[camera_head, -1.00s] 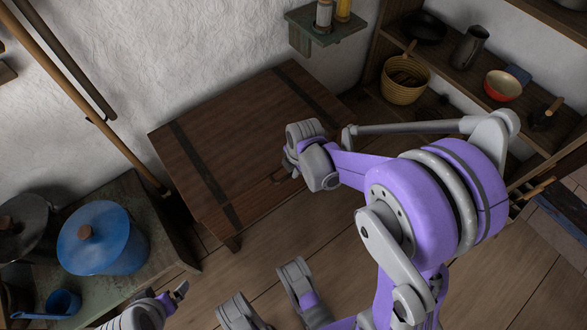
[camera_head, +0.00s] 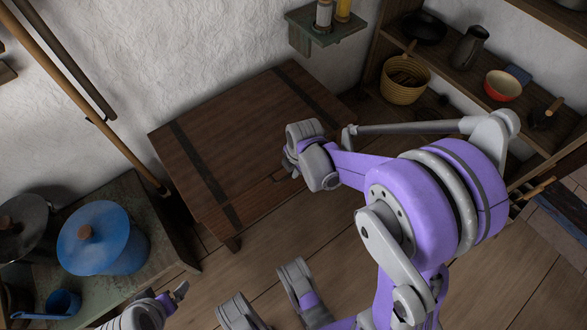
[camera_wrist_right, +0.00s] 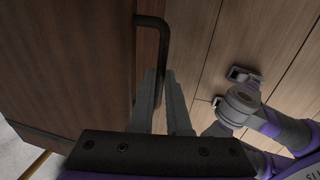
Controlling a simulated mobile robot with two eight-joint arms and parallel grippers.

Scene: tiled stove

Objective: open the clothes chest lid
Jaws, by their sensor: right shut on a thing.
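The clothes chest (camera_head: 235,140) is a dark brown wooden box with two darker bands across its lid, standing against the white wall. Its lid looks down. My right gripper (camera_head: 287,166) is at the front edge of the chest. In the right wrist view its fingers (camera_wrist_right: 167,100) are shut on the dark bar handle (camera_wrist_right: 150,22) beside the brown wood of the chest; the fingers hide part of the handle. My left gripper (camera_head: 176,294) is low in the head view, apart from the chest and empty, its fingers apart in the right wrist view (camera_wrist_right: 230,88).
A low table (camera_head: 150,215) with a blue lidded pot (camera_head: 100,240) and a dark pot stands left of the chest. A wooden pole (camera_head: 85,100) leans between them. A small wall shelf (camera_head: 325,30) hangs behind. Shelves with a basket (camera_head: 405,82) are at right. Floor in front is clear.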

